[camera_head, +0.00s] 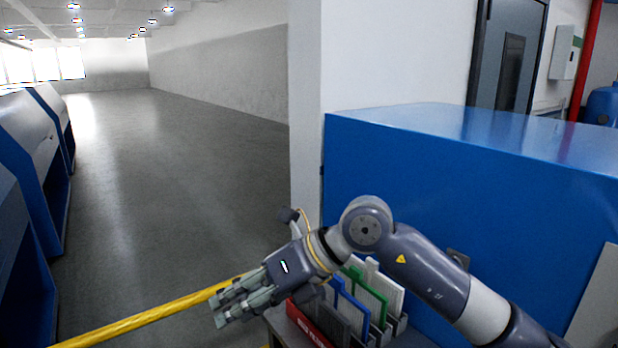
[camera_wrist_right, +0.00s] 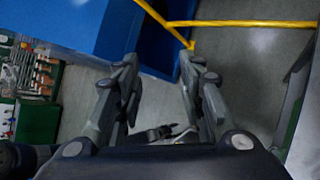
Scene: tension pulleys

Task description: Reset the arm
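My right arm reaches in from the lower right of the head view. Its right gripper (camera_head: 234,303) points to the lower left, in front of the dark rack. In the right wrist view the gripper's two fingers (camera_wrist_right: 160,66) stand apart with a clear gap, and I see nothing held between them. My left arm and left gripper are out of view.
A yellow rail (camera_head: 150,313) runs past the gripper. A big blue cabinet (camera_head: 450,180) stands behind. Blue machines (camera_head: 40,150) line the left; open floor (camera_head: 170,180) lies between.

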